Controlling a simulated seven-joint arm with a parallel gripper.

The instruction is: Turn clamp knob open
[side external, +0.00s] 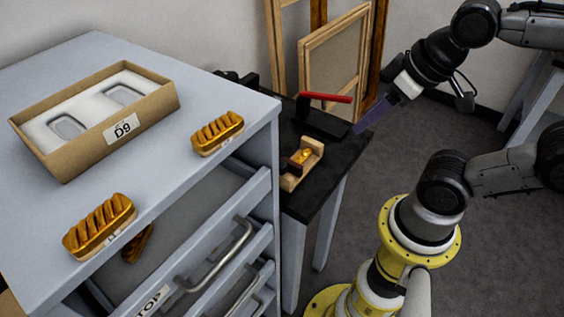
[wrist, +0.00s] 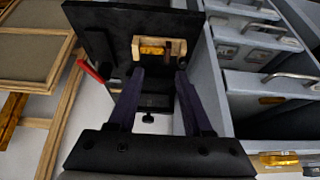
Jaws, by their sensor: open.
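A small wooden clamp (side external: 302,164) stands on the black table and has a gold fragment (side external: 301,156) in it. It also shows in the wrist view (wrist: 137,46), with the fragment (wrist: 152,46) and a dark brown piece (wrist: 178,48) at its right side. I cannot tell for sure which part is the clamp's knob. My gripper (wrist: 159,75) is open and empty, its two dark purple fingers apart. In the side view my gripper (side external: 375,114) is above the table's right edge, apart from the clamp. A small black knob-like part (wrist: 148,118) shows between the fingers.
A red lever (side external: 325,97) with a black base sits behind the clamp. The grey cabinet (side external: 215,85) stands left, its top drawer (side external: 190,245) open. On it are a D9 box (side external: 60,170) and two gold fragments (side external: 217,133). Wooden frames (side external: 335,60) lean behind.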

